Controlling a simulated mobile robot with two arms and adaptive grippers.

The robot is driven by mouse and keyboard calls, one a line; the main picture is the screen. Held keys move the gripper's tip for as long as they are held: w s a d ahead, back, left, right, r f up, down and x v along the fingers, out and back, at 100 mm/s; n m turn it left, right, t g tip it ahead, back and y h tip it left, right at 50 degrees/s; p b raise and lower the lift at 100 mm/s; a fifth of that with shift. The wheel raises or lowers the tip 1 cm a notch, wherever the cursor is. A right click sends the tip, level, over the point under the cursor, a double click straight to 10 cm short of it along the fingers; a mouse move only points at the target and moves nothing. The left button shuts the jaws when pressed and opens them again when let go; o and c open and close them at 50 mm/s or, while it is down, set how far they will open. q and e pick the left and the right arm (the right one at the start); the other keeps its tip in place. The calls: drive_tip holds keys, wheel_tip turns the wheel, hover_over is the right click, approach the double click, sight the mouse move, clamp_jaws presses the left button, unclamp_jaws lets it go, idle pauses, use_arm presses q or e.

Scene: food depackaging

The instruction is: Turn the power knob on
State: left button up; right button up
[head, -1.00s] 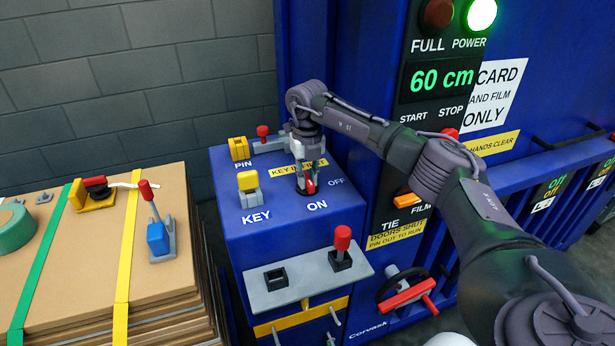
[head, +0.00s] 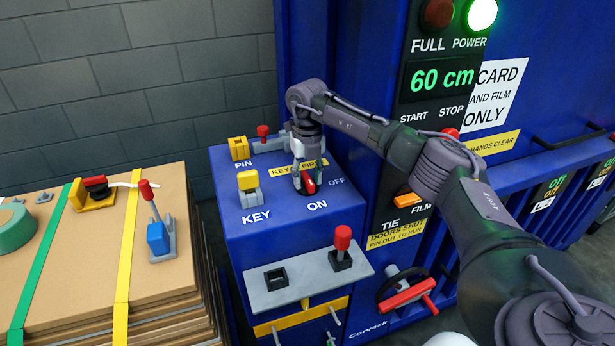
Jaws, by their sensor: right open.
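The power knob (head: 308,185) is red on a dark base, on top of the blue control box, between the ON label (head: 317,205) and the OFF label (head: 336,182). Its red grip points toward the ON side. My right gripper (head: 306,180) points straight down over the knob with its jaws open, fingers around or right beside the red grip; contact cannot be told. The green POWER lamp (head: 481,14) is lit and the display (head: 441,79) reads 60 cm. My left gripper is not in view.
A yellow key (head: 249,188) stands left of the knob; a yellow pin block (head: 239,148) is behind. A red-handled lever (head: 342,248) is on the grey plate in front. Strapped cardboard (head: 60,270) with tools lies at left. The blue machine (head: 345,60) rises behind my arm.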

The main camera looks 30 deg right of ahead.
sight(308, 177)
wheel_tip(308, 177, up, 12)
idle(0.4)
drive_tip(key=shift+f, duration=0.15)
idle(0.3)
